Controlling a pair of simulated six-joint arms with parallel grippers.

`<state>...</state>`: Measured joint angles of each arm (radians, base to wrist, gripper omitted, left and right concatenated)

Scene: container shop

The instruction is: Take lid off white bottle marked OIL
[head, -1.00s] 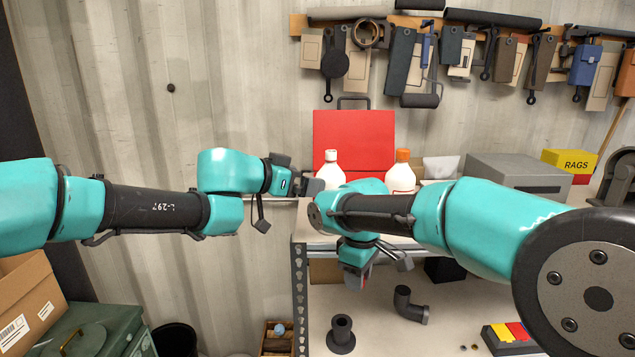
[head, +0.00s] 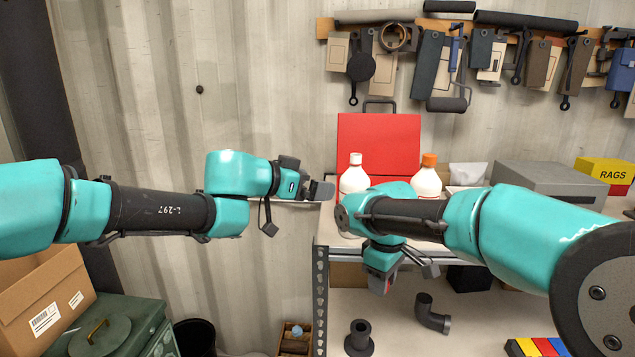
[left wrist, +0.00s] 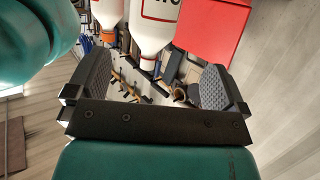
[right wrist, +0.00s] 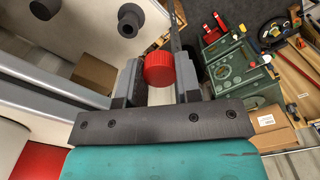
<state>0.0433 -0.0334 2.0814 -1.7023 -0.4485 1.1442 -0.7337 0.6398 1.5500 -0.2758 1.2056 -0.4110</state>
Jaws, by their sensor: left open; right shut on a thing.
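Two white bottles stand on the shelf top by the red case. The left bottle (head: 354,181) has a white top; the right one (head: 428,184) has an orange cap. The left bottle also shows upside down in the left wrist view (left wrist: 152,38); its lettering is cut off, so I cannot read OIL. My left gripper (head: 322,190) is open and empty, just left of the left bottle and apart from it. My right gripper (head: 381,284) points down before the shelf, shut on a red round lid-like piece (right wrist: 158,69). The right arm hides the bottles' lower parts.
The red case (head: 385,140) stands behind the bottles. A grey box (head: 545,176) and yellow RAGS box (head: 605,172) sit to the right. Dark pipe pieces (head: 432,316) lie on the lower shelf. Cardboard and green boxes are at lower left.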

